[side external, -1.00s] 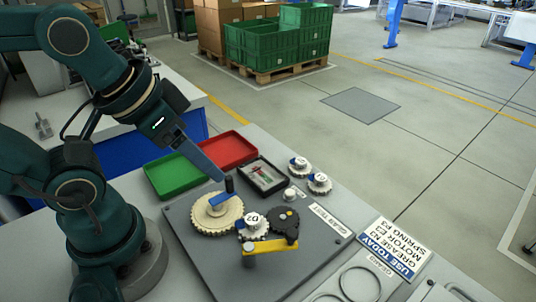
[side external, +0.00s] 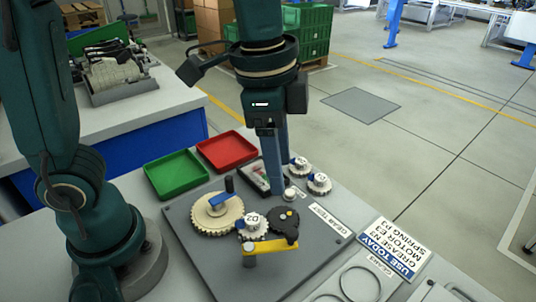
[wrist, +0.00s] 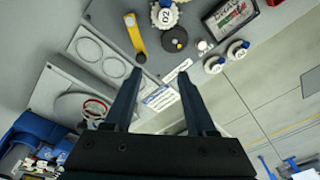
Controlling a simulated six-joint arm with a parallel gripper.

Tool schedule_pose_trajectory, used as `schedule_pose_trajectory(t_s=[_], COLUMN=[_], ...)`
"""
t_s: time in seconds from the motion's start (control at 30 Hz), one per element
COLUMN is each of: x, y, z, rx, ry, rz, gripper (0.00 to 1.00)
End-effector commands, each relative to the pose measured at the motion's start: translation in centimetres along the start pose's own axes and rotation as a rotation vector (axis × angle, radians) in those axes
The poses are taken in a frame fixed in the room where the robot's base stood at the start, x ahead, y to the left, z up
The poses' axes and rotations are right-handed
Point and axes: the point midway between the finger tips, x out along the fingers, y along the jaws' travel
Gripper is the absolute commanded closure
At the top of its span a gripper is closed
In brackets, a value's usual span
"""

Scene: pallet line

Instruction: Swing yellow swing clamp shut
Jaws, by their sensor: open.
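The yellow swing clamp (side external: 270,246) is a flat bar near the front of the dark grey gear board (side external: 200,262). One end is on a grey post and the other carries a black knob. In the wrist view the yellow clamp (wrist: 137,38) lies beside the dark gear (wrist: 174,40), not across it. My gripper (side external: 277,192) points down above the board's far right part, behind the dark gear (side external: 284,221). It is open and empty; in the wrist view the fingertips (wrist: 160,73) are apart, below the clamp and dark gear.
A cream gear (side external: 204,222) with a blue-handled clamp (side external: 221,196) and a white gear (side external: 246,233) sit left of the dark gear. Two spare gears (side external: 319,183), a green tray (side external: 176,174) and a red tray (side external: 227,150) lie behind. A sign (side external: 388,249) is at right.

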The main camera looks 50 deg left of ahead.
Motion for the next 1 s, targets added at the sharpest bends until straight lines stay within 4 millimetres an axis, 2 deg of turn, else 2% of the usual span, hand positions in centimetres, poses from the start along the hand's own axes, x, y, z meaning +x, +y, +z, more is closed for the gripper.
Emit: schedule_pose_trajectory(t_s=[0.1, 0.2, 0.37, 0.7, 1.0], x=[2.0, 3.3, 4.6, 8.5, 9.2], y=[1.3, 2.2, 3.1, 3.4, 3.4], z=[-1.6, -2.2, -2.1, -1.6, -1.5], rx=[0.085, 0.12, 0.148, 0.146, 0.146], ry=[-0.058, -0.09, -0.121, -0.12, -0.116], rz=[0.041, 0.06, 0.078, 0.076, 0.074], gripper=[0.44, 0.44, 0.44, 0.44, 0.44])
